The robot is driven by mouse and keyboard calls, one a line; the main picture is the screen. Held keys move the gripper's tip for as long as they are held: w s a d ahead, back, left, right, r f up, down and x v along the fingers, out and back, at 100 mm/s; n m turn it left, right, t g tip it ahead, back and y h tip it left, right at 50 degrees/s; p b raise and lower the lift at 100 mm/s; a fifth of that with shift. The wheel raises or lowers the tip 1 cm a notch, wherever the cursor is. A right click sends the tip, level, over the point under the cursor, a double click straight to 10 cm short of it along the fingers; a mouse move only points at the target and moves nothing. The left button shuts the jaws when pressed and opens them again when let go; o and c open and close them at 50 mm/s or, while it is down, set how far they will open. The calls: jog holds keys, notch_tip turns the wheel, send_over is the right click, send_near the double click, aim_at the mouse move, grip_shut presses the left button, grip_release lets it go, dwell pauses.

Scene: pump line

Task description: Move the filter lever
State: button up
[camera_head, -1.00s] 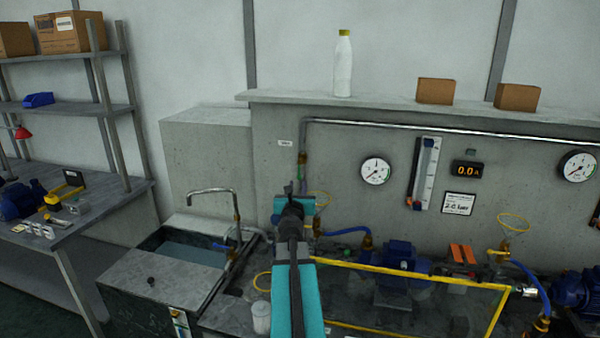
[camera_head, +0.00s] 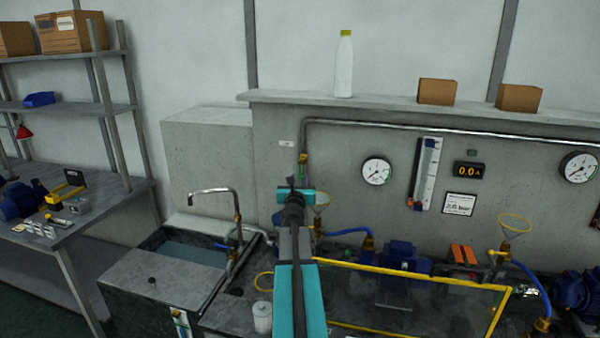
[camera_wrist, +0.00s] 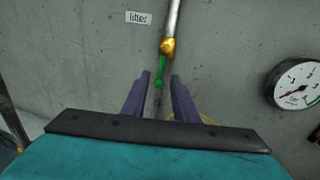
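The filter lever (camera_wrist: 161,68) is a green handle hanging down from a brass valve (camera_wrist: 167,47) on the vertical pipe. A small label reading "filter" (camera_wrist: 138,17) is on the wall left of it. My gripper (camera_wrist: 160,76) is open, with its two dark fingers apart. The lever's lower end lines up with the gap between the fingertips; I cannot tell whether it is between them or just beyond. In the head view the brass valve (camera_head: 303,158) shows just above my gripper (camera_head: 291,182), which hides the lever.
A round gauge (camera_wrist: 298,84) is on the wall to the right. A sink with a tap (camera_head: 215,191) stands left of my arm. A yellow-edged bench panel (camera_head: 420,275), blue pump (camera_head: 400,257) and funnel (camera_head: 515,224) lie to the right. A white container (camera_head: 262,317) stands near my arm.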

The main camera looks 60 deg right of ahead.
aim_at(300, 175)
jog(key=shift+x, duration=3.7)
grip_shut()
